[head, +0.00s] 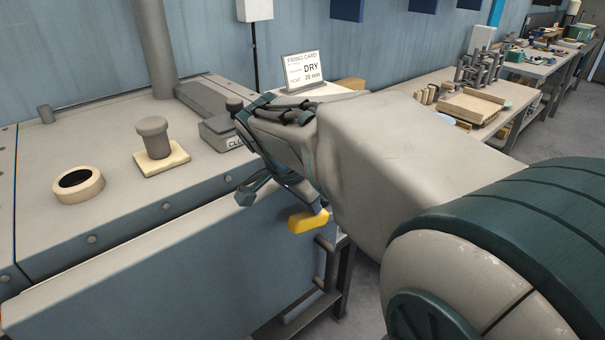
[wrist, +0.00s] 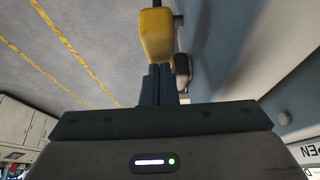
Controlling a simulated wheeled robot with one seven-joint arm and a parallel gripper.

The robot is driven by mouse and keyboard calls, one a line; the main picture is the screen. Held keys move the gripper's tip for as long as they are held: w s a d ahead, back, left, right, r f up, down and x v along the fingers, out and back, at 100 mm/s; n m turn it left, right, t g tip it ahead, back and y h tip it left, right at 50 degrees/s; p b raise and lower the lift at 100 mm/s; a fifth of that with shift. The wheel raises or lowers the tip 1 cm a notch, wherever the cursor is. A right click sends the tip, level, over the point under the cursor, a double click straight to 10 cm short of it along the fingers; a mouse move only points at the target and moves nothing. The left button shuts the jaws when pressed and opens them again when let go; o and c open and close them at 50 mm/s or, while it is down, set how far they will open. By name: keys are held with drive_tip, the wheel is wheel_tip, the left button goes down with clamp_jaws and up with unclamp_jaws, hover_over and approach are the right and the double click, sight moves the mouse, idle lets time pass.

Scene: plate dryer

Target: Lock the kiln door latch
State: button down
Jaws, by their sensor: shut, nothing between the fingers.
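The yellow latch handle (head: 308,221) is at the right end of the kiln's blue front door (head: 170,275). In the wrist view the yellow handle (wrist: 157,36) is straight beyond my fingertips, at the top of the picture. My gripper (wrist: 161,72) is shut and empty, with its dark fingers side by side. Its tips are at or very close to the handle's near end; I cannot tell whether they touch. In the head view my gripper is just above the handle, and my wrist hides part of the latch area. I cannot tell the latch's locked state.
A round knob (head: 153,135) and a cream ring (head: 78,184) are on the kiln top (head: 110,200). A firing card (head: 303,72) reading DRY stands behind my gripper. Workbenches (head: 545,66) line the wall at right.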

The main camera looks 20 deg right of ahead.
drive_tip(key=shift+s+a+f+b, duration=0.1)
drive_tip(key=shift+a+f+b, duration=0.3)
drive_tip(key=shift+b, duration=0.1)
idle(0.3)
drive_tip(key=r+p, duration=0.2)
drive_tip(key=r, duration=0.1)
drive_tip(key=r+p, duration=0.1)
drive_tip(key=shift+d+r, duration=0.25)
drive_tip(key=shift+d, duration=0.15)
drive_tip(key=a+v, duration=0.1)
drive_tip(key=v, duration=0.8)
drive_tip(key=shift+a+b, duration=0.25)
drive_tip(key=shift+b, duration=0.2)
drive_tip(key=shift+s+f, duration=0.1)
drive_tip(key=s+f+n+y, duration=0.2)
drive_tip(key=s+f+n, duration=0.1)
drive_tip(key=f+n, duration=0.4)
drive_tip(key=s+a+f+n+t+y, duration=0.1)
drive_tip(key=s+f+n+y, duration=0.1)
drive_tip(key=s+f+n, duration=0.2)
wheel_tip(320, 180, down, 7)
drive_tip(key=n, duration=0.3)
drive_tip(key=shift+s+a+y, duration=0.25)
drive_tip(key=shift+s+y, duration=0.1)
drive_tip(key=shift+y, duration=0.05)
drive_tip(key=shift+f, duration=0.1)
